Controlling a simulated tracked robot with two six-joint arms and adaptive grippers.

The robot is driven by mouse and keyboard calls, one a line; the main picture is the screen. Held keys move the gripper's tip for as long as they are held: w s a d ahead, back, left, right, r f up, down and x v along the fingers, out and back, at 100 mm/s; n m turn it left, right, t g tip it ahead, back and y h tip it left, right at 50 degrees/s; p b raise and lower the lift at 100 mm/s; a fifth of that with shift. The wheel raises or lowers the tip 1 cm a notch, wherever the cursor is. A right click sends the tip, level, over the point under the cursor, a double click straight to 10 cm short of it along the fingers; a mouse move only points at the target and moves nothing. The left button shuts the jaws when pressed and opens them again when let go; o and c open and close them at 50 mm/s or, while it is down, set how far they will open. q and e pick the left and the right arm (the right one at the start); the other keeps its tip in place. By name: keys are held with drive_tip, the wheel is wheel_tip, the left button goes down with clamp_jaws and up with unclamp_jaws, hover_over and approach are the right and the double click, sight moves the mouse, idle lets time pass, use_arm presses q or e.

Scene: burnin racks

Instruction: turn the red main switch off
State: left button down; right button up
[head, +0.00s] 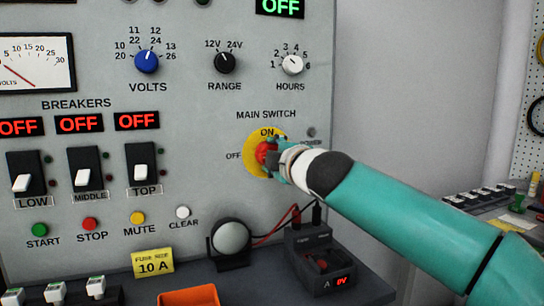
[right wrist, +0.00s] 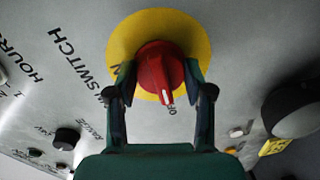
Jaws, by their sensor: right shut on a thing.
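The red main switch (head: 265,153) is a round knob on a yellow disc (head: 250,163) on the grey panel, with ON printed above and OFF to the left. My right gripper (head: 277,159) is at the knob and hides part of it. In the right wrist view, the fingers of my right gripper (right wrist: 159,76) are shut on the red main switch (right wrist: 158,66), one on each side. The white mark on the knob there points at the OFF lettering. My left gripper is in neither view.
A round grey lamp-like part (head: 231,238), a black meter box (head: 318,262) with cables and an orange bin (head: 188,298) lie below the switch.

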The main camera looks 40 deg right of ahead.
drive_tip(key=shift+w+a+f, duration=0.1)
drive_tip(key=shift+a+f, duration=0.05)
drive_tip(key=shift+a, duration=0.05)
drive_tip(key=o, duration=1.2)
drive_tip(key=shift+c, duration=0.2)
drive_tip(key=f+v, duration=0.1)
drive_tip(key=v, duration=1.1)
drive_tip(key=shift+r, duration=0.5)
drive_tip(key=shift+d, duration=0.1)
